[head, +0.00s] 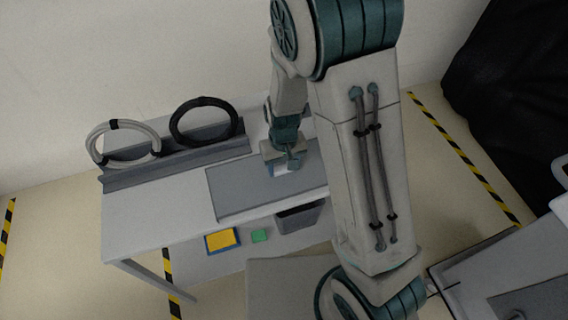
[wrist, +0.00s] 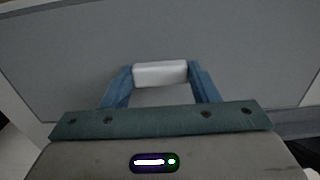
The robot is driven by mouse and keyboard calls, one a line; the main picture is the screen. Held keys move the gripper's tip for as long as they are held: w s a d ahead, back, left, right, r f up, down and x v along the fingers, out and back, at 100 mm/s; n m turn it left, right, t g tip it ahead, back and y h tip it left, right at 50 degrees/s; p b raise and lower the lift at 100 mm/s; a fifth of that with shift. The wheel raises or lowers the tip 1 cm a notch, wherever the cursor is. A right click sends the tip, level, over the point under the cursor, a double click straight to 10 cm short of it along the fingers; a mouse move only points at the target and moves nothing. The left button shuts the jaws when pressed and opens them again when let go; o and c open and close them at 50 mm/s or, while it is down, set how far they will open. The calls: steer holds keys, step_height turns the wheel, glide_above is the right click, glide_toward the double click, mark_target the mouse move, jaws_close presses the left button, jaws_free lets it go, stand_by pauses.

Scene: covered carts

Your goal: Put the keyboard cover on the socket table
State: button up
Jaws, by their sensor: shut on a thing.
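The keyboard cover appears to be the flat grey panel (head: 237,190) with a white grip block (wrist: 160,73) on top. In the head view it lies flat on or just above the white table (head: 135,220), close to its front edge. I take this table to be the socket table, but no sockets show. My gripper (head: 284,165) points down over the panel, its fingers shut on the white block. In the wrist view the block sits between both fingers (wrist: 160,88), with the panel (wrist: 60,70) beneath. My arm hides the panel's right end.
A grey rail (head: 180,160) with a light cable coil (head: 90,145) and a black coil (head: 176,140) runs along the table's back left. Below are a grey bin (head: 298,219), a yellow-blue item (head: 222,240) and a green block (head: 260,236). Another cart (head: 470,270) stands at lower right.

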mark_target(283, 168)
steer(key=shift+f, duration=0.15)
steer(key=o, duration=0.9)
step_height(283, 168, up, 12)
steer(key=r, duration=0.1)
steer(key=s+d+r+m+t, duration=0.1)
steer(key=s+d+r, duration=0.2)
steer(key=s+d, duration=0.1)
steer(key=s+d+r+m+t, duration=0.1)
steer(key=s+d+r, duration=0.2)
steer(key=s+d, duration=0.1)
steer(key=s+d+r+m+t, duration=0.1)
steer(key=s+d+r, duration=0.3)
steer(key=shift+s+d, duration=0.15)
steer(key=shift+s, duration=0.25)
